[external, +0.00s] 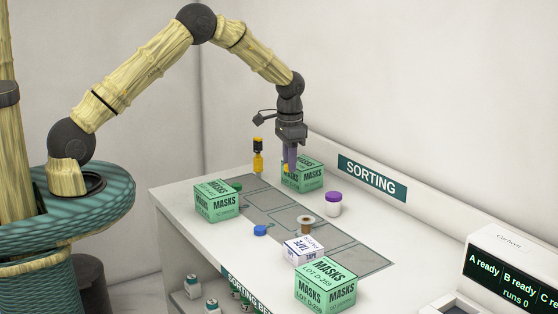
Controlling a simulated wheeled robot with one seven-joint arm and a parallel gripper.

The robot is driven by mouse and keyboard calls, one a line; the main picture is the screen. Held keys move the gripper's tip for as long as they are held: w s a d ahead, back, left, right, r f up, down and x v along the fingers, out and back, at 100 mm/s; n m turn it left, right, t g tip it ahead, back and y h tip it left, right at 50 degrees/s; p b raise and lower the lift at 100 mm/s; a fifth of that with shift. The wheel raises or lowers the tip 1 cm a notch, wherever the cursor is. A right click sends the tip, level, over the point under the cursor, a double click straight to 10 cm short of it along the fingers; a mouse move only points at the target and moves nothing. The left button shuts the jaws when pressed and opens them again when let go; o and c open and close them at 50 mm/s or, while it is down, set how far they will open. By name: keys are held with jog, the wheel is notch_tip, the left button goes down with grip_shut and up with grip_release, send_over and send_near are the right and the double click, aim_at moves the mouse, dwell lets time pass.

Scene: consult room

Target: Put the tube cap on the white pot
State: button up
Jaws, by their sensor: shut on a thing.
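My gripper (289,165) points straight down over the back part of the bench, in front of a green masks box. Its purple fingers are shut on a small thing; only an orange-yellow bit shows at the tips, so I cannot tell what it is. The white pot (333,209) stands upright on the bench to the right of my gripper, with a purple lid or top on it. A blue round cap (260,230) lies on the bench to the front left. I cannot tell whether it or the held thing is the tube cap.
Green masks boxes stand at back (302,175), left (216,202) and front (325,285). A yellow bottle (258,162) stands left of my gripper. A tape box (303,250) and a brown spool-like thing (306,225) lie mid-bench. The grey mat (345,250) has free room.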

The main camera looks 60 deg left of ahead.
jog(key=w+d+r, duration=0.2)
jog(key=w+d, duration=0.1)
jog(key=d, duration=0.2)
jog(key=w+d+r+n, duration=0.1)
jog(key=w+d+r, duration=0.2)
jog(key=d, duration=0.3)
jog(key=shift+w+r, duration=0.3)
jog(key=shift+w, duration=0.1)
jog(key=p, duration=0.2)
send_over(334, 194)
jog(key=shift+s+f, duration=0.1)
jog(key=shift+f, duration=3.05)
jog(key=shift+f+p, duration=0.45)
jog(key=shift+f, duration=1.4)
jog(key=shift+f, duration=0.1)
